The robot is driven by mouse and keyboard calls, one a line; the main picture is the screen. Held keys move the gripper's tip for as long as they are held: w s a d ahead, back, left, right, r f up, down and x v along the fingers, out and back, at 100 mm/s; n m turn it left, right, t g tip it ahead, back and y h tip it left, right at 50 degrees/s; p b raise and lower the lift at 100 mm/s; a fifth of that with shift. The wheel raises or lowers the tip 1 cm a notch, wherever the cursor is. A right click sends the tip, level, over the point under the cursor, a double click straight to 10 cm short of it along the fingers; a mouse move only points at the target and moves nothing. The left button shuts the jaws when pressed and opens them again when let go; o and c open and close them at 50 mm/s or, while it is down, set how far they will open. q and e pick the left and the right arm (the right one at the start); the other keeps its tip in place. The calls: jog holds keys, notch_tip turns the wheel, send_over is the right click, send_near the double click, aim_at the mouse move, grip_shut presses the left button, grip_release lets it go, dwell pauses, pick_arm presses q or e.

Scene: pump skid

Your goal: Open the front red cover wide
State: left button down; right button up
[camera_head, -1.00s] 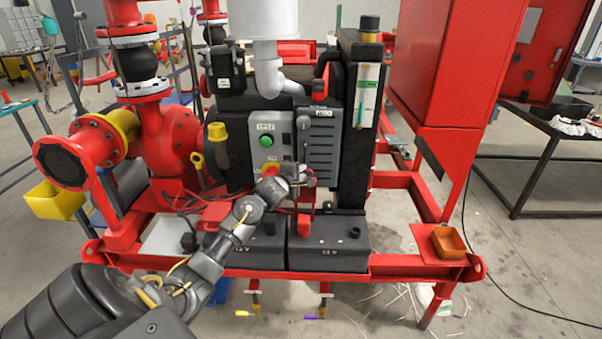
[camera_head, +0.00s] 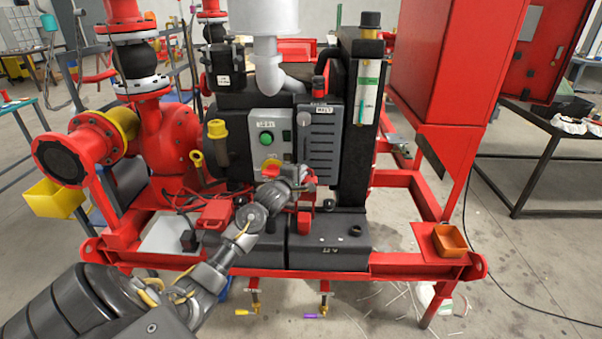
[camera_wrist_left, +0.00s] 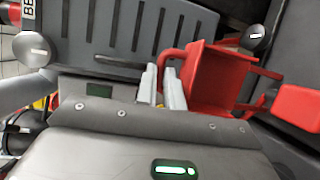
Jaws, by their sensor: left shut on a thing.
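The front red cover (camera_wrist_left: 212,78) is a hollow red cap on the battery, tilted up on its hinge in the left wrist view. In the head view part of it (camera_head: 305,180) shows at my left gripper. My left gripper (camera_wrist_left: 163,84) has its two fingers close together at the cover's left edge, shut on it. The fingertips also show in the head view (camera_head: 301,178), in front of the engine and above the black batteries (camera_head: 327,252). My right gripper is not in view.
A second red cover (camera_head: 217,212) lies on the battery to the left. A control box with a green button (camera_head: 266,139) and a grey vented panel (camera_head: 322,142) stand close behind the gripper.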

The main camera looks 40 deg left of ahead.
pick_arm(q)
jog(key=s+d+t+b, duration=0.1)
jog(key=s+d+m+t+y+b, duration=0.1)
jog(key=shift+s+f, duration=0.35)
jog(key=shift+f, duration=0.05)
jog(key=c, duration=1.8)
grip_release()
jog(key=b+v, duration=0.1)
jog(key=v, duration=0.9)
jog(key=shift+s+f, duration=0.15)
jog(key=shift+s, duration=0.25)
